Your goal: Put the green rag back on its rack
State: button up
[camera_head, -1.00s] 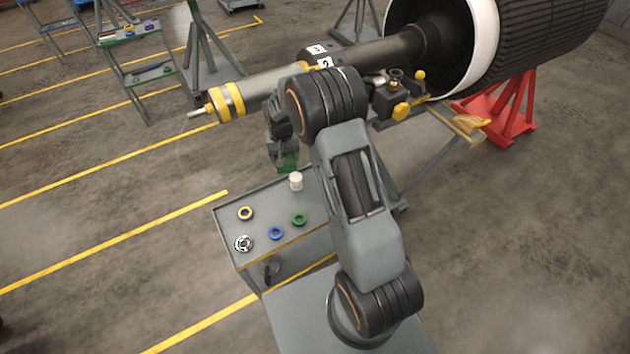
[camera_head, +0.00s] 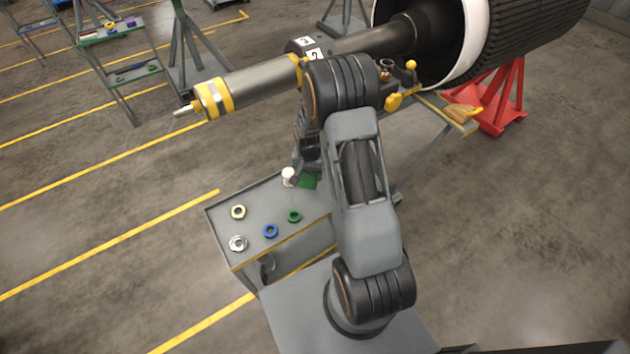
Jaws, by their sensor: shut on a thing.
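The green rag (camera_head: 308,181) shows as a small dark green patch at the back right of the grey cart top. My gripper (camera_head: 302,176) is shut on it, low beside a white cylinder (camera_head: 288,177). My arm hides part of the gripper and the rag's right side. I cannot tell whether the rag touches the cart top or hangs just above it. I cannot make out for certain which thing is the rag's rack.
The grey cart (camera_head: 222,210) bears yellow, blue, green and silver rings. A long shaft (camera_head: 260,84) runs above and behind it. A bench with a yellow edge (camera_head: 452,112) and a red stand (camera_head: 498,100) are at right. Open floor lies left.

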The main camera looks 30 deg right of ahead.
jog(key=shift+s+d+f, duration=0.45)
jog(key=shift+f, duration=0.3)
jog(key=f, duration=0.1)
jog(key=f+p, duration=0.1)
jog(key=shift+s+d+f, duration=0.25)
jog(key=shift+d+f, duration=0.05)
jog(key=shift+f, duration=0.65)
jog(key=shift+f, duration=0.1)
jog(key=shift+f, duration=0.15)
jog(key=o, duration=0.9)
